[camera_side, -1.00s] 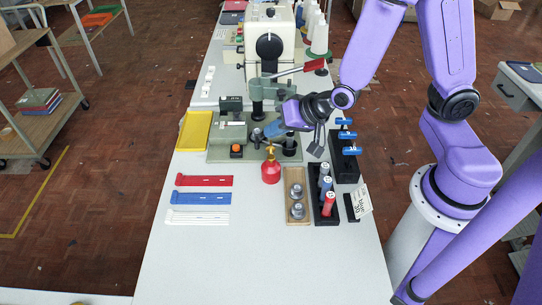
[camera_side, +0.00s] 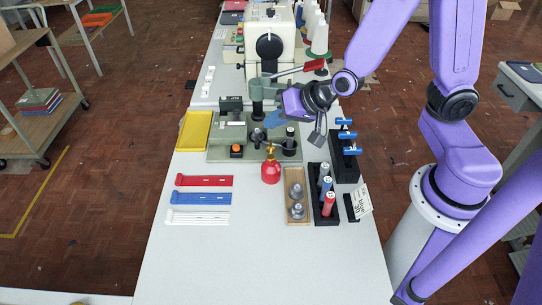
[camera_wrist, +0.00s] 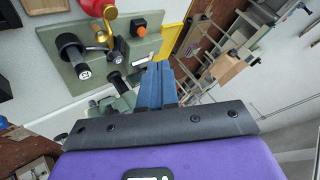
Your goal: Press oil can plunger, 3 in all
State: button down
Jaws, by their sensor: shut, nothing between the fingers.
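The red oil can (camera_side: 270,172) stands upright on the white table, just in front of the green machine base. Its brass-coloured top and plunger (camera_side: 270,150) point up. The can also shows in the wrist view (camera_wrist: 92,6), cut off by the top edge, with its brass top (camera_wrist: 109,12). My gripper (camera_side: 269,122) is shut and empty, with blue fingers that also show in the wrist view (camera_wrist: 158,72). In the side view the fingertips appear above the plunger, apart from it. In the wrist view the can lies up and left of the fingers.
The green buttonhole machine (camera_side: 235,130) with an orange button stands behind the can. To the can's right are a wooden tray (camera_side: 289,218) with metal parts and a black rack (camera_side: 318,215) of coloured cylinders. Red, blue and white strips lie left. The front table is clear.

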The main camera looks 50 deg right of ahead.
jog(key=shift+f, duration=3.9)
jog(key=shift+f, duration=0.1)
jog(key=shift+f, duration=0.35)
jog(key=shift+f, duration=0.7)
jog(key=shift+r, duration=1.15)
jog(key=shift+r, duration=2.5)
